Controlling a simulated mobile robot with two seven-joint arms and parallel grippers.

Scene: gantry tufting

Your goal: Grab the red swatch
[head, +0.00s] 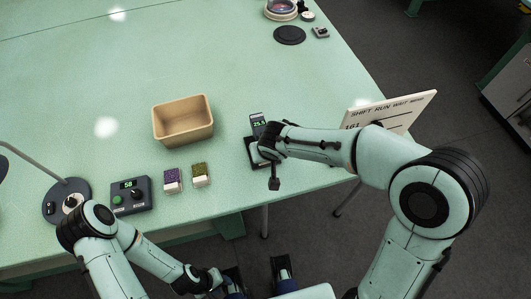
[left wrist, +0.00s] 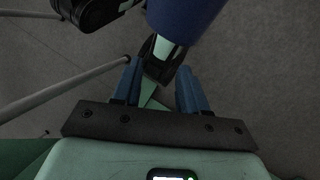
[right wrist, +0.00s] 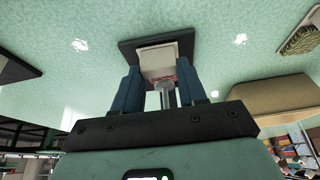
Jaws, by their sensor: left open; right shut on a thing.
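My right gripper (right wrist: 163,90) is shut on a small white block with a strip of red, the red swatch (right wrist: 160,62), held between the blue fingers. The swatch is over the dark square plate of the scale (right wrist: 125,46); I cannot tell whether it touches it. In the head view my right wrist hides the swatch and part of the scale (head: 258,121), whose display seems to read 25.5. My left gripper (left wrist: 160,90) is open and empty, low in front of the table, with floor behind it.
A purple swatch (head: 171,176) and a green swatch (head: 199,170) stand near the table's front edge. A tan bin (head: 183,133) is behind them. A control box (head: 131,201) and a lamp base (head: 54,208) are at left. A sign (head: 405,108) stands at right. The table's back left is clear.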

